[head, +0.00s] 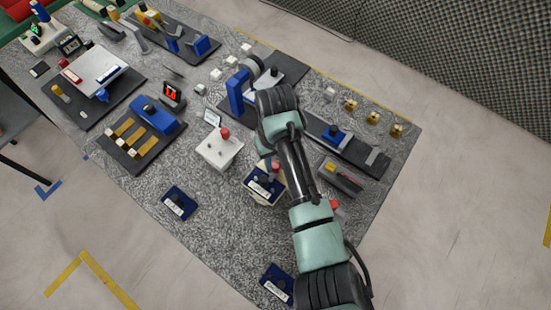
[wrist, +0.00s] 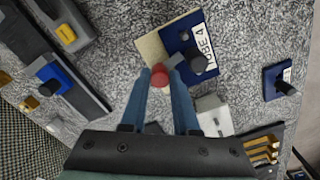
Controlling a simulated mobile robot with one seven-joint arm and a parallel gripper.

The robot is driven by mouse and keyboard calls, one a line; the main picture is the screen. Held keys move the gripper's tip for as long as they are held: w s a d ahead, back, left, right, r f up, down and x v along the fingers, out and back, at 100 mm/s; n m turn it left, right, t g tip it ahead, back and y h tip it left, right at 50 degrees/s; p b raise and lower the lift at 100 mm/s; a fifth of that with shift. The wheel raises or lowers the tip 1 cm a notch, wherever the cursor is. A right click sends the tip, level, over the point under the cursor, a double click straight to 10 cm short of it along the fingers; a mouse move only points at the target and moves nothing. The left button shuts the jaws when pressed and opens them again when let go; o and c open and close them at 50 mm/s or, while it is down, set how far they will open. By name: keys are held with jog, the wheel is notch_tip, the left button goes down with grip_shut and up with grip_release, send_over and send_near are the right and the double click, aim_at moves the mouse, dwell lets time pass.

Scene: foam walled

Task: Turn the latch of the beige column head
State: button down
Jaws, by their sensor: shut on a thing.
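The beige column head (head: 252,197) stands on the grey speckled table, partly covered by my arm. It also shows in the wrist view as a pale beige edge (wrist: 151,50). A dark blue plate with a white label and a black knob (wrist: 204,42) covers much of its top. A red knob (wrist: 160,76) sits by the beige column head, next to a short grey bar. My gripper (wrist: 162,72) is shut on this red knob, with a blue-grey finger on either side. The lower part of the latch is hidden. In the head view the fingertips are hard to make out.
A white box with a red knob (head: 219,149) stands close to the left. Blue labelled plates lie at the left (head: 180,203) and near the front edge (head: 277,284). A dark rail with a blue slider (head: 332,136) lies to the right.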

jog(key=n+p, duration=0.1)
jog(key=n, duration=0.3)
jog(key=shift+r+n, duration=0.1)
jog(key=shift+n, duration=0.2)
jog(key=n+p, duration=0.1)
jog(key=n, duration=0.2)
jog(key=shift+n, duration=0.3)
jog(key=n+p, duration=0.1)
jog(key=n, duration=0.2)
jog(key=shift+n, duration=2.1)
jog(key=c, duration=0.7)
grip_release()
jog(key=shift+o, duration=0.2)
notch_tip(320, 180, up, 13)
jog(key=shift+b, duration=0.35)
